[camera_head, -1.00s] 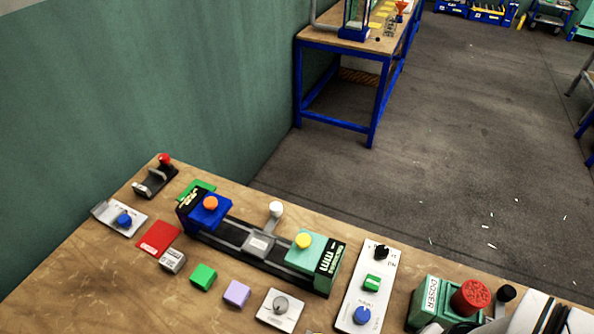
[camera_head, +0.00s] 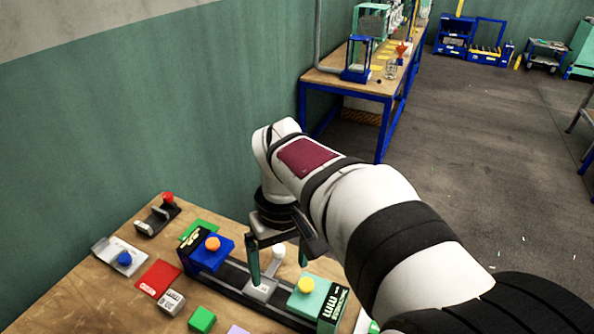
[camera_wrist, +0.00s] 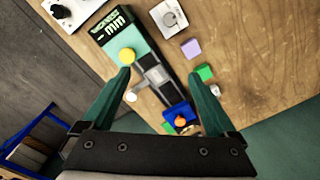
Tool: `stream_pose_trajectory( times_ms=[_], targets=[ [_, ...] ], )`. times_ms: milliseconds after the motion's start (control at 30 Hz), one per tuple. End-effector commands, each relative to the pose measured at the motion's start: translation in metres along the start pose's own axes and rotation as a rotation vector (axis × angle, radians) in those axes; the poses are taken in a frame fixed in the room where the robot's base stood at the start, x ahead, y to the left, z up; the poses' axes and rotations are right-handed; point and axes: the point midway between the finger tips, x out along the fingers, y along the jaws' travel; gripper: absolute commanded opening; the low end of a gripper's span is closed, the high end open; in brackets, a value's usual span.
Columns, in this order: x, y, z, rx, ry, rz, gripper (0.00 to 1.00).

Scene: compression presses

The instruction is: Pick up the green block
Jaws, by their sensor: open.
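The green block (camera_head: 202,319) sits on the wooden table at the bottom of the head view, in front of the press. It also shows in the wrist view (camera_wrist: 205,72), between the purple block and the grey labelled block. My gripper (camera_head: 279,267) is open and empty above the middle of the press in the head view. In the wrist view its two fingers (camera_wrist: 161,80) spread on either side of the press. The green block lies off to the side of the gripper, near the right finger in that view, and apart from it.
The press has a blue end (camera_head: 208,252) with an orange button and a teal end (camera_head: 309,297) with a yellow button. A red pad (camera_head: 158,278) and grey block (camera_head: 171,302) lie left of the green block. A purple block (camera_wrist: 191,48) is close beside it.

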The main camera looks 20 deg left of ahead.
Motion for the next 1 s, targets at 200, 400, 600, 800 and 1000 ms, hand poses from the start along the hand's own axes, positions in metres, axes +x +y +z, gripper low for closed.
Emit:
stream_pose_trajectory(
  times_ms=[200, 400, 600, 800, 1000],
  targets=[
    [0.066, -0.136, -0.089, -0.597, -0.017, 0.046, 0.93],
    [0.105, -0.153, -0.094, -0.669, -0.021, 0.051, 0.93],
    [0.160, -0.149, -0.094, -0.665, -0.019, 0.051, 0.93],
    [0.188, -0.149, -0.093, -0.664, -0.018, 0.050, 0.93],
    [0.226, -0.152, -0.091, -0.661, -0.016, 0.050, 0.93]
  ],
)
